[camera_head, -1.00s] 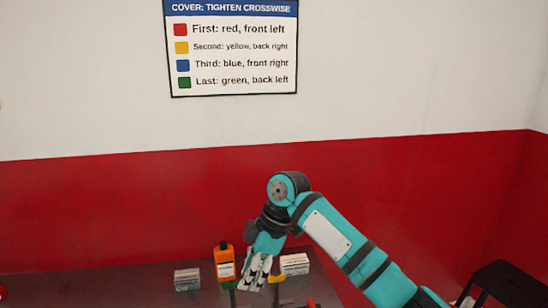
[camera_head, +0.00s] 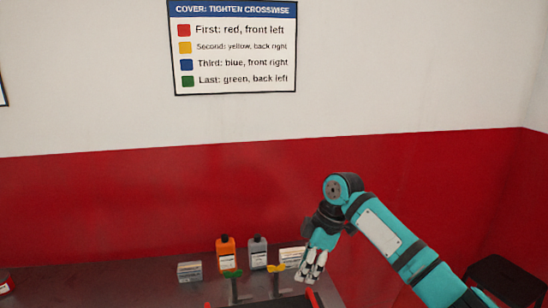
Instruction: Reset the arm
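My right arm comes in from the right, and its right gripper (camera_head: 309,280) points down above the back of the bench, in front of a white box. Its fingers show side-on and small, so I cannot tell how far apart they are. No held object shows. My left gripper is not in view. A green-topped post (camera_head: 233,273) and a yellow-topped post (camera_head: 276,269) stand upright to the left of the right gripper, apart from it.
The grey bench (camera_head: 110,283) stands against a red and white wall. An orange bottle (camera_head: 226,256), a grey bottle (camera_head: 258,254), a left box (camera_head: 189,271) and a right box (camera_head: 291,257) stand at its back. A sign (camera_head: 233,47) hangs above. A dark stool (camera_head: 505,280) is at right.

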